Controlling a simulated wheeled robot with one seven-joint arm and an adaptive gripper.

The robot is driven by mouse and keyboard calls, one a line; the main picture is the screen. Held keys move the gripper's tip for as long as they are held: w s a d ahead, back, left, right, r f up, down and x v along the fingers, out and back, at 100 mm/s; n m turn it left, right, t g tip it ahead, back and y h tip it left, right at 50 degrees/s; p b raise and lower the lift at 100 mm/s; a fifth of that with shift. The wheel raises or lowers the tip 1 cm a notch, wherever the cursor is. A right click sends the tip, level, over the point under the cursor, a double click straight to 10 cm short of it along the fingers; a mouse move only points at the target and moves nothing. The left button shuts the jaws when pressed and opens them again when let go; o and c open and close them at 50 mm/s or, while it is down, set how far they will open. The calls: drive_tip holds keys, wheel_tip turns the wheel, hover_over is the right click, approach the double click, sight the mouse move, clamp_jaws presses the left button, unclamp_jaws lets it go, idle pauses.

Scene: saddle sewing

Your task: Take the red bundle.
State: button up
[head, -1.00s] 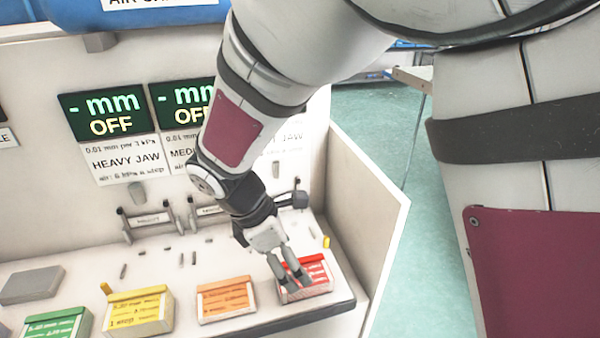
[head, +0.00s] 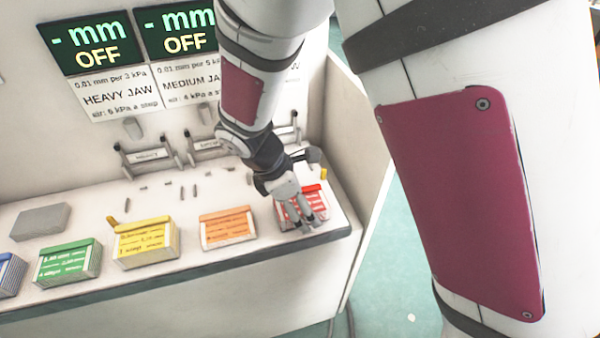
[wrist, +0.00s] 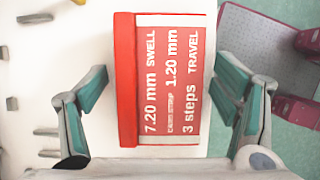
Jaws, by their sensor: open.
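The red bundle (head: 291,208) is a box-like block with a red top edge and a red label. It stands at the right end of the white bench, near its front edge. In the wrist view the red bundle (wrist: 172,85) fills the middle, its label reading 7.20 mm swell, 1.20 mm travel, 3 steps. My gripper (head: 308,222) is over it and hides part of it in the head view. In the wrist view my gripper (wrist: 165,100) is open, one finger on each side of the bundle, with a visible gap on both sides.
To the left along the bench (head: 170,275) stand an orange bundle (head: 228,228), a yellow bundle (head: 146,242) and a green bundle (head: 67,262). A grey block (head: 41,222) lies behind. Small grey pegs and levers (head: 148,158) stand at the back. A side panel (head: 362,190) closes the right end.

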drive_tip(key=shift+f, duration=0.25)
idle(0.3)
drive_tip(key=c, duration=1.4)
